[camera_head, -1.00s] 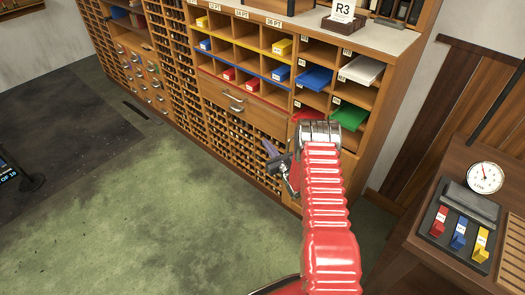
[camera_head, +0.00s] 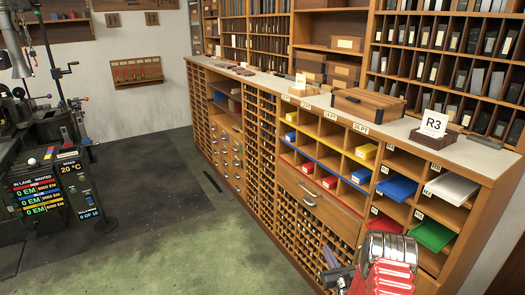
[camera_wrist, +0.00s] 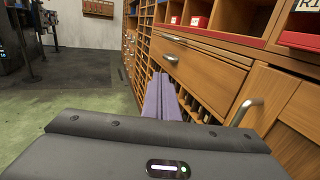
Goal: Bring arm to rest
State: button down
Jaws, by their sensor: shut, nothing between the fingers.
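My gripper (camera_head: 330,257) shows low in the head view, in front of the type cabinet (camera_head: 262,140) and left of my red-sleeved arm, which enters at the bottom right. Its purple fingers also show in the wrist view (camera_wrist: 159,82), side by side and pressed together with nothing between them. I cannot tell how far the fingertips are from the cabinet.
The cabinet's colour-edged pigeonholes hold yellow, blue and red blocks. Blue, white and green trays (camera_head: 432,235) stick out at its right end. A machine with a display panel (camera_head: 55,187) stands left. The green floor (camera_head: 190,255) between is clear.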

jog(key=s+a+f+n+g+y, duration=0.35)
jog(key=s+a+n+y, duration=0.2)
jog(key=a, duration=0.55)
jog(key=s+a+r+n+g+y, duration=0.5)
jog(key=s+a+r+n+g, duration=0.65)
jog(key=s, duration=0.25)
jog(key=s+d+r+n+g+h, duration=0.2)
jog(key=s+r+n+g+h, duration=0.35)
jog(key=s+r+n, duration=0.8)
jog(key=s+d+r+n+t+h, duration=0.1)
jog(key=s+r+n+t+h, duration=0.1)
jog(key=r, duration=0.6)
jog(key=s+d+r+n+t+h, duration=0.1)
jog(key=s+r+n+t+h, duration=0.1)
jog(key=s+r+t+h, duration=0.2)
jog(key=s+r+t, duration=0.2)
jog(key=s+r, duration=0.2)
jog(key=r, duration=0.1)
jog(key=shift+s, duration=0.35)
